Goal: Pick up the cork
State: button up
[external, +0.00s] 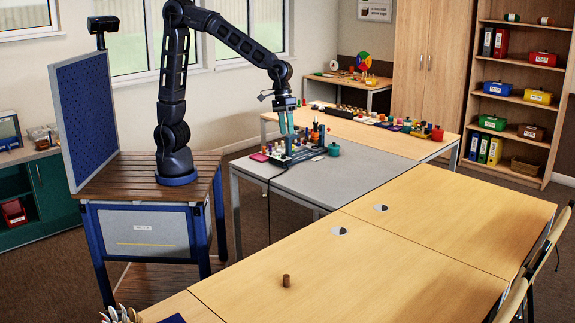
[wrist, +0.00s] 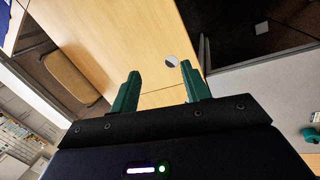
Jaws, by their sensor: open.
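The cork (external: 286,281) is a small brown cylinder standing upright on the nearest light wooden table (external: 345,275), in the lower middle of the external view. I cannot make it out in the wrist view. My gripper (external: 287,132) hangs over the grey table further back, above a group of small items and well away from the cork. In the wrist view my gripper (wrist: 160,78) shows two green fingers spread apart with nothing between them.
A tray of small coloured items (external: 290,152) and a green pot (external: 334,149) sit on the grey table (external: 330,185) below my gripper. Round grey-and-white discs (external: 339,231) mark the wooden tables. Chairs (external: 545,250) line the right edge. The table around the cork is clear.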

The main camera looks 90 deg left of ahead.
jog(key=w+d+f+n+g, duration=0.1)
jog(key=w+d+f, duration=0.2)
jog(key=d+f, duration=0.4)
jog(key=n+g, duration=0.3)
jog(key=n, duration=0.2)
send_near(287, 276)
jog(key=shift+h, duration=0.3)
jog(key=x, duration=0.5)
jog(key=shift+a, duration=0.1)
jog(key=shift+a+x, duration=0.1)
jog(key=shift+x, duration=1.2)
jog(key=shift+a+x, duration=0.15)
jog(key=shift+x, duration=1.15)
jog(key=shift+f, duration=0.1)
grip_shut()
